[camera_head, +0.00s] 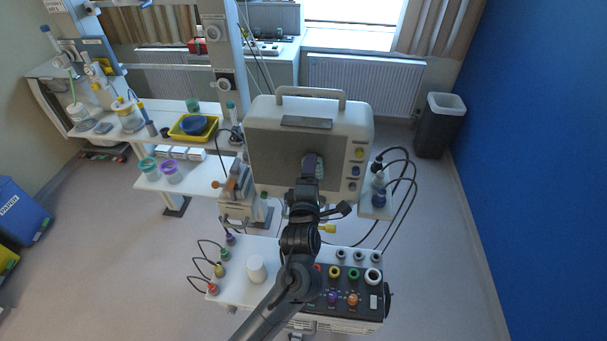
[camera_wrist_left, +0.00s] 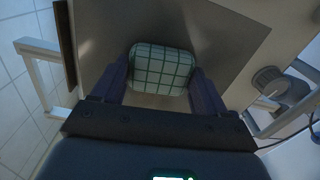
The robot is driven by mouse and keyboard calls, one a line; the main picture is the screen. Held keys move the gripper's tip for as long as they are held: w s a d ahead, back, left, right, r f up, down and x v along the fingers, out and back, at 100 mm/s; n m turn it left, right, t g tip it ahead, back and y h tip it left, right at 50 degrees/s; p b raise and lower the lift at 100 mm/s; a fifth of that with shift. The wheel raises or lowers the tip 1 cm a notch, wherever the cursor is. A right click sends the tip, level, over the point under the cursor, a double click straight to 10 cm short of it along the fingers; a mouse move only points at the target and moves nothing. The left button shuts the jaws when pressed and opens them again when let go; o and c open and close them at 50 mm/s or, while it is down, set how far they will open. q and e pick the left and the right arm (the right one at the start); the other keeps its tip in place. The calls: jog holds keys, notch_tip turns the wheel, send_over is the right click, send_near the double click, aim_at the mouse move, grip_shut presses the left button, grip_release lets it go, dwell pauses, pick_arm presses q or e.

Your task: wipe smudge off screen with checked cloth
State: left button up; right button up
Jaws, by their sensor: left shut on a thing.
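The monitor screen (camera_head: 272,155) is a dark grey panel in a pale casing, facing me in the head view. It also fills much of the left wrist view (camera_wrist_left: 215,40). My left gripper (camera_head: 312,166) is in front of the screen's right part, its purple fingers shut on the checked cloth (camera_wrist_left: 162,69). The cloth is a pale green pad with dark grid lines, held toward the screen. I cannot tell whether it touches the glass. No smudge can be made out clearly; my gripper and the cloth hide part of the screen. My right gripper is not in view.
A cart top with coloured sockets (camera_head: 345,283) and a white cup (camera_head: 256,268) lies below the monitor. A shelf with a yellow tray (camera_head: 180,134) is at left. A grey bin (camera_head: 439,124) stands back right.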

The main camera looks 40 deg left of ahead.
pick_arm(q)
jog(key=shift+w+d+r, duration=0.1)
jog(key=shift+d, duration=0.2)
jog(key=shift+a, duration=0.1)
